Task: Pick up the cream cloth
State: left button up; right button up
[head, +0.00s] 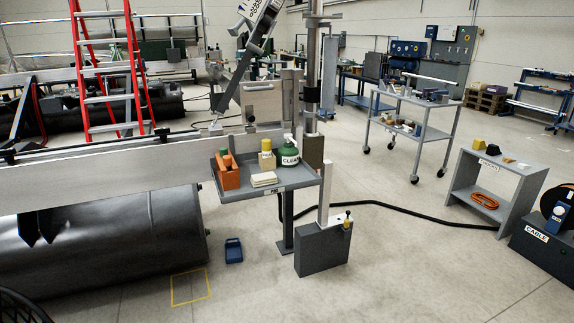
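The cream cloth (264,179) lies folded flat on a small grey tray (296,182) at the middle of the head view. The tray stands on a post beside the long pontoon structure. On the tray, an orange holder (226,175) is left of the cloth. A yellow-and-white container (267,161) is behind it, and a green container labelled CLEAN (289,155) is behind and to its right. The cloth's top and front edge are uncovered.
A dark float (120,240) and pale beam (100,178) fill the left. A grey block with an upright plate (322,250) stands right of the tray post. A blue bin (233,251) sits on the floor. A black hose (430,216) runs right. Front floor is largely clear.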

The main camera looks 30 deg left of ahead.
aim_at(259, 181)
jog(key=i, duration=2.85)
jog(key=u, duration=2.45)
